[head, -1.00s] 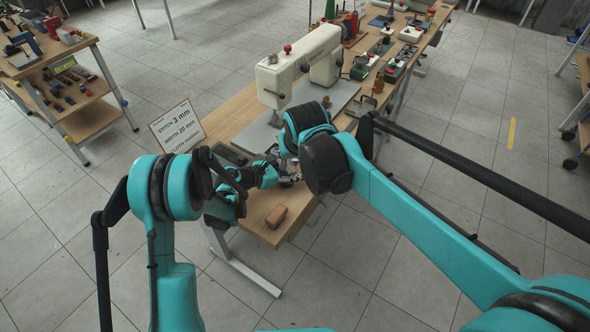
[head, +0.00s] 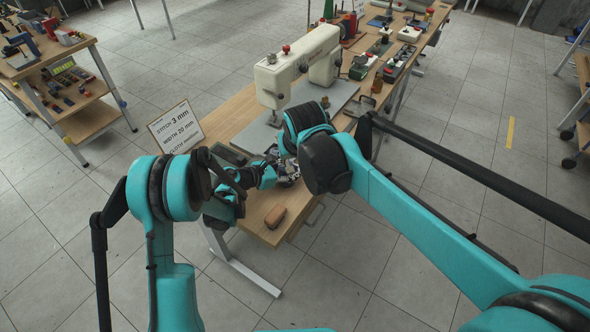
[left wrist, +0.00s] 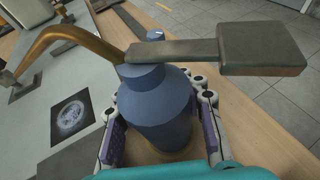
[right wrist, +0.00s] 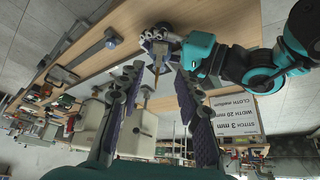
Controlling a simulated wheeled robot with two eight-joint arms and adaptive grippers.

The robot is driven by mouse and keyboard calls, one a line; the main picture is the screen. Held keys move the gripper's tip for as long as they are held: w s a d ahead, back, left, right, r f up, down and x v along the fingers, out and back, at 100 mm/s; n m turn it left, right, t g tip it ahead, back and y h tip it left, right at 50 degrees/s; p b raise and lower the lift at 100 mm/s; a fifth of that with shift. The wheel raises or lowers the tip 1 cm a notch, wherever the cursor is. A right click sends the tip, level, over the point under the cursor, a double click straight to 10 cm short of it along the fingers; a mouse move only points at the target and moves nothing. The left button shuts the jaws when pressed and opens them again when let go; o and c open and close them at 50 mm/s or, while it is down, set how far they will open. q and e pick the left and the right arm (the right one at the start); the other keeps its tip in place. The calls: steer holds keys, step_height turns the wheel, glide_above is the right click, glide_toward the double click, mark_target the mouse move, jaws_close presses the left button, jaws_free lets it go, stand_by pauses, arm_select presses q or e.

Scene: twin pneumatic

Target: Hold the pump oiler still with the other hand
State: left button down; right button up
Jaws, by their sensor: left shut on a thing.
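The pump oiler (left wrist: 158,105) has a blue body, a curved brass spout (left wrist: 60,38) and a flat grey lever with a wide pad (left wrist: 262,50). In the left wrist view it stands between the fingers of my left gripper (left wrist: 160,138), which is shut on its body. In the head view the oiler is mostly hidden by my arms. My right gripper (right wrist: 158,82) is open and empty, its fingers spread towards my left gripper and the oiler, apart from them.
A cream sewing machine (head: 288,76) stands on a grey plate on the wooden bench. A brown block (head: 275,215) lies near the bench's front corner. A sign (head: 175,128) stands at the left edge. Tools and boxes crowd the far end. A side shelf (head: 75,85) is at left.

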stand_by(0.3)
jaws_close()
stand_by(1.1)
